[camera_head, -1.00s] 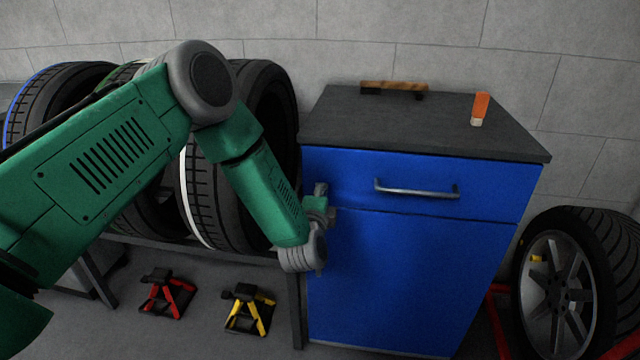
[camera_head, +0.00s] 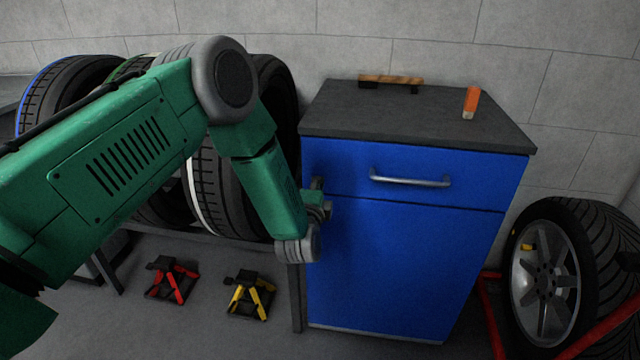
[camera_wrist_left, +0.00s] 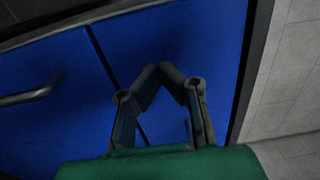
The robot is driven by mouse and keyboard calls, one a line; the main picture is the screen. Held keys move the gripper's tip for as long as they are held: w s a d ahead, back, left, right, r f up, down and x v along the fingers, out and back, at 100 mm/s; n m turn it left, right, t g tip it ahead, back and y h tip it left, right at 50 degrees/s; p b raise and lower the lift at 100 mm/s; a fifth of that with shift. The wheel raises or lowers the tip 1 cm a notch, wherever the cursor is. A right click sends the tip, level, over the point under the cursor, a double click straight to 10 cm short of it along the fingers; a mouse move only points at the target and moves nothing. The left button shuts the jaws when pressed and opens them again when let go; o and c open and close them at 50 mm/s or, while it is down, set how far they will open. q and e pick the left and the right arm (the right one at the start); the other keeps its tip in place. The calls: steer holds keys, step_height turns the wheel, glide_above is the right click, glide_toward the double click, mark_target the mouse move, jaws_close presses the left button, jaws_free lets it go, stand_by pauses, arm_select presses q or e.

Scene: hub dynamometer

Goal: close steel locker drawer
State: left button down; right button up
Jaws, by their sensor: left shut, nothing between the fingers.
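The blue steel locker (camera_head: 400,270) stands against the wall with its drawer (camera_head: 345,165) at the top. The drawer front looks about flush with the door below; I cannot tell if a small gap remains. Its silver bar handle (camera_head: 410,179) also shows at the left of the wrist view (camera_wrist_left: 28,97). My left gripper (camera_head: 324,207) is at the locker's left front edge, near the seam under the drawer. In the wrist view its fingers (camera_wrist_left: 166,76) are shut and empty before the blue front; contact is unclear. My right gripper is out of view.
The dark locker top (camera_head: 420,115) holds a wooden-handled brush (camera_head: 391,79) and an orange-and-white item (camera_head: 470,102). Tyres on a rack (camera_head: 203,185) stand close on the left. Red (camera_head: 172,280) and yellow (camera_head: 249,295) stands are on the floor. A wheel (camera_head: 545,270) is at right.

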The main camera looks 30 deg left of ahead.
arm_select(q)
steer(key=shift+d+p+v, duration=0.45)
steer(key=shift+p+v, duration=0.4)
steer(key=shift+v, duration=4.45)
steer(key=s+d+f+n+g+h, duration=0.1)
steer(key=s+f+n+g+h, duration=0.6)
steer(key=s+f, duration=0.65)
steer(key=s+f+n+g, duration=0.1)
steer(key=s+n+g, duration=0.1)
steer(key=s, duration=0.5)
steer(key=s+f+n+g+y, duration=0.1)
steer(key=s+f+n+g, duration=0.1)
steer(key=s+g, duration=0.2)
steer(key=s+f+n+g, duration=0.1)
steer(key=s+n+g, duration=0.1)
steer(key=s, duration=0.8)
steer(key=shift+s+f+n+g, duration=0.25)
steer(key=shift+s+n+g, duration=0.15)
steer(key=shift+g, duration=0.4)
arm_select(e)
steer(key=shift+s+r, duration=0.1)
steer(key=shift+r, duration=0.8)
arm_select(q)
steer(key=shift+d+r, duration=0.1)
steer(key=shift+d, duration=0.25)
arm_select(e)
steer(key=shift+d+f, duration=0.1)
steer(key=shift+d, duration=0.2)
